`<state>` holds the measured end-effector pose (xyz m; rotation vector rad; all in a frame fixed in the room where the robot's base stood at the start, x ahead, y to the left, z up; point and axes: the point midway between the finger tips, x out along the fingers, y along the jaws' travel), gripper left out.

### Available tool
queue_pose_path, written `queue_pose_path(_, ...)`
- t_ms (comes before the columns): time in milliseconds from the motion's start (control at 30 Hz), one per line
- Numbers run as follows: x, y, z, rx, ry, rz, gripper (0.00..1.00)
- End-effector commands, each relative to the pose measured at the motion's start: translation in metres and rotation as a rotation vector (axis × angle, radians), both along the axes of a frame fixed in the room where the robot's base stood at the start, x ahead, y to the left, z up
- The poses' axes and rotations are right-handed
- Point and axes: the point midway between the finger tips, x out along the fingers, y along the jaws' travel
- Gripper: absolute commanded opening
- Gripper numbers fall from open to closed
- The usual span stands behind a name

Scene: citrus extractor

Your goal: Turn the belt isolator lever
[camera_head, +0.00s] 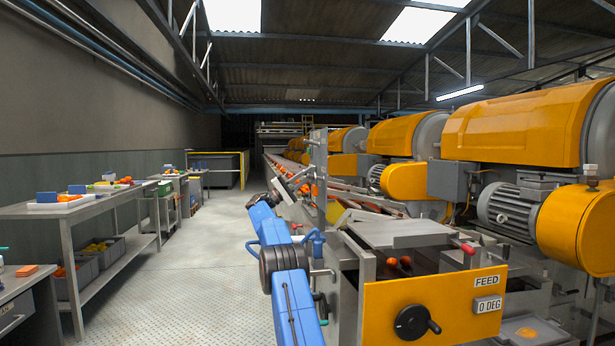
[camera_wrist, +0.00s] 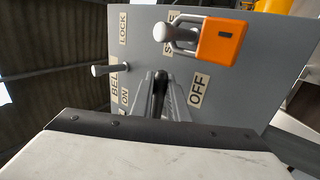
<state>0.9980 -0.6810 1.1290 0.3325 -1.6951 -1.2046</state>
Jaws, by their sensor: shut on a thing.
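In the wrist view a grey isolator panel (camera_wrist: 140,55) fills the middle. Its labels read LOCK, BELT, ON and OFF, and one more label at the top is partly hidden. The black belt isolator lever (camera_wrist: 159,88) sits between the ON and OFF labels. My gripper (camera_wrist: 160,92) is shut on this lever, with a grey finger on each side. The lever's base is hidden by the gripper. An orange padlock (camera_wrist: 221,41) hangs at the panel's upper right, its shackle beside a pale round-ended peg (camera_wrist: 162,32). Another peg (camera_wrist: 97,70) sticks out at the left, beside the BELT label.
In the head view a yellow FEED panel (camera_head: 450,308) with a black handwheel (camera_head: 412,322) stands right of my blue arm. Orange-hooded machines (camera_head: 515,125) line the right. Benches (camera_head: 62,212) stand left, with clear floor (camera_head: 190,290) between.

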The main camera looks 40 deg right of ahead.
Motion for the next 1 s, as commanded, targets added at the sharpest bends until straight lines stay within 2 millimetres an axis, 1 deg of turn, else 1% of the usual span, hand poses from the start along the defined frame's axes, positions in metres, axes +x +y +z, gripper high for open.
queue_pose_path(33,0.000,0.000,-0.002,0.001,0.000,-0.001,0.00)
queue_pose_path(67,0.000,0.000,-0.002,0.001,0.000,-0.002,0.21)
queue_pose_path(100,0.000,0.000,-0.002,0.001,0.000,-0.002,0.31)
queue_pose_path(133,0.000,0.000,-0.002,0.001,0.000,-0.002,0.33)
queue_pose_path(433,0.001,0.001,-0.002,0.001,0.000,-0.001,0.33)
queue_pose_path(567,0.005,0.007,-0.006,0.002,0.001,0.000,0.33)
queue_pose_path(767,0.021,0.030,-0.025,0.002,0.001,0.001,0.33)
queue_pose_path(1000,0.044,0.063,-0.052,0.002,0.001,0.001,0.33)
